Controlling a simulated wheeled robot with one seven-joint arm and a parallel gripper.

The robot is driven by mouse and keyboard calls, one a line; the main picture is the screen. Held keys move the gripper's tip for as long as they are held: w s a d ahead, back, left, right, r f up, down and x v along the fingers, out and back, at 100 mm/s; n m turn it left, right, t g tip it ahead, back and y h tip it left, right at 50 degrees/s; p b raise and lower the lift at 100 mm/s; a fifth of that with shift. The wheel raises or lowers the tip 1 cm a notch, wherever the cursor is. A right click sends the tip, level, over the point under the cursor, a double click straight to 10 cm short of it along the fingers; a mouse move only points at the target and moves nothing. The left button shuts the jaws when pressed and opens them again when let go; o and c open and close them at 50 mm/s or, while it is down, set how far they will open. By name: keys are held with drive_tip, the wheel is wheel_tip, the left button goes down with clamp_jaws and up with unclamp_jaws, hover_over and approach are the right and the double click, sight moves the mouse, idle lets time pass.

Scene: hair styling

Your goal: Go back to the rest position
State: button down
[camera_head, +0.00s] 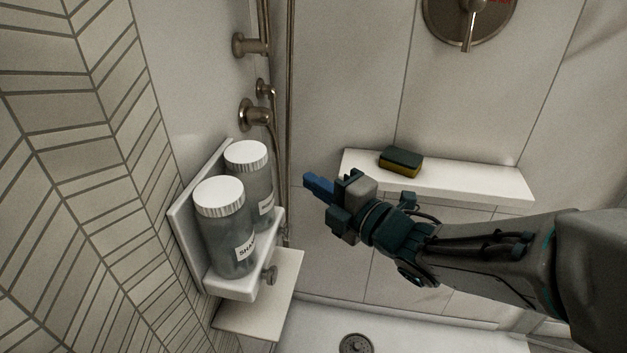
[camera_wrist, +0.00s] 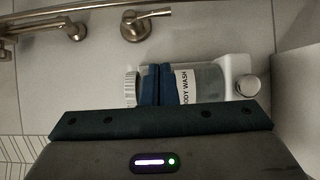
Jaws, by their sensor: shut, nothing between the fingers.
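My gripper (camera_head: 307,184) is at the end of my arm, which reaches in from the right in the head view. Its blue fingers are together and hold nothing. They point left toward the wall dispenser, with a gap in the picture between them and the bottles. In the wrist view the shut fingers (camera_wrist: 158,85) stand in front of a bottle labelled body wash (camera_wrist: 208,82), hiding part of it.
Two white-capped bottles, the front one a shampoo bottle (camera_head: 226,235), sit in a white wall holder (camera_head: 186,240). A small shelf (camera_head: 262,310) is below. A sponge (camera_head: 401,161) lies on a white ledge (camera_head: 480,183) behind my arm. Metal pipes (camera_head: 281,110) run up the wall.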

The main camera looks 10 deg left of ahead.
drive_tip(key=w+d+r+m+h+p, duration=0.1)
drive_tip(key=d+r+m+h+p, duration=0.25)
drive_tip(key=d+m+p, duration=0.2)
drive_tip(key=w+d+r+m+t+h+p, duration=0.1)
drive_tip(key=d+r+m+h+p, duration=0.1)
drive_tip(key=d+m+h+p, duration=0.35)
drive_tip(key=w+d+r+m+h+p, duration=0.2)
drive_tip(key=d+m+h+p, duration=0.15)
drive_tip(key=d+m, duration=0.3)
drive_tip(key=s+d+r+m+g+h+p, duration=0.1)
drive_tip(key=s+d+r+m+g+p, duration=0.2)
drive_tip(key=s+m+g+p, duration=0.1)
drive_tip(key=s+d+r+m+g+h+p, duration=0.1)
drive_tip(key=s+d+r+m+g+p, duration=0.2)
drive_tip(key=s+m+p, duration=0.3)
drive_tip(key=s+r+m+g, duration=0.1)
drive_tip(key=s+m, duration=0.1)
drive_tip(key=s, duration=0.3)
drive_tip(key=shift+d+p, duration=0.4)
drive_tip(key=shift+h, duration=0.25)
